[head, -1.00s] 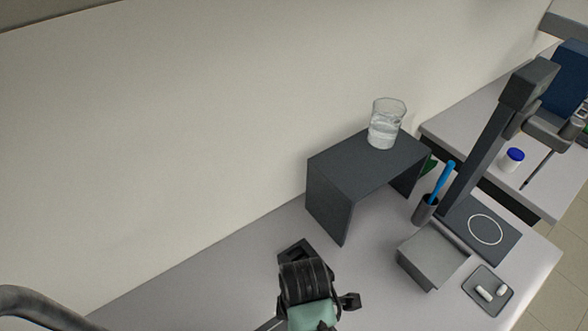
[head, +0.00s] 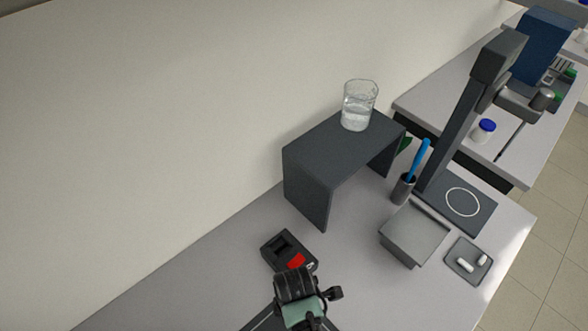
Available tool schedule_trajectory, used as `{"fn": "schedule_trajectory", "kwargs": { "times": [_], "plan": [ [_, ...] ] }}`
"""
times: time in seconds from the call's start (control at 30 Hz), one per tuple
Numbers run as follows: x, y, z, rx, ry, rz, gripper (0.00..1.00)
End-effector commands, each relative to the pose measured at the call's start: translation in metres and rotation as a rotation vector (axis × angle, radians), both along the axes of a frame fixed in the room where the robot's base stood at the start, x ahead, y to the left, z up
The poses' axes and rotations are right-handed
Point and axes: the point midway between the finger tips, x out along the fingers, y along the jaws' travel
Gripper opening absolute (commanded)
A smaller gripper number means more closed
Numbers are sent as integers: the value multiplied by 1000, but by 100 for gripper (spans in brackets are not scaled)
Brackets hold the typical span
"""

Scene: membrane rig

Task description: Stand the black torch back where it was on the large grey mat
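The end of my arm with my gripper (head: 296,290) is at the bottom centre of the head view, over the bench. It shows as a black ribbed part with a teal part below it. The fingers are hidden, so I cannot tell whether they are open or hold anything. I cannot make out the black torch. A dark-edged shape (head: 262,320) shows on both sides of my arm at the bottom edge; I cannot tell whether it is the large grey mat.
A black box with a red patch (head: 280,246) lies just beyond my gripper. A dark bridge stand (head: 318,165) bears a glass beaker of clear liquid (head: 358,108). To the right are a holder with a blue item (head: 403,188), a grey box (head: 414,235), a small tray (head: 458,272) and a ring-marked plate (head: 482,218).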

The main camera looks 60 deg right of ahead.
Motion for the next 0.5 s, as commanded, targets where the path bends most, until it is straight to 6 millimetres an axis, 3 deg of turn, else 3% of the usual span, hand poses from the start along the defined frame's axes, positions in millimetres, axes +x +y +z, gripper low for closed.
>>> {"fn": "schedule_trajectory", "kwargs": {
  "times": [0.37, 0.4, 0.5],
  "plan": [
    [1, 0, -4, -2, -1, 0, 0],
    [0, 0, -5, -1, -1, 0, 41],
    [0, 0, -4, -1, -1, 0, 59]
  ]
}}
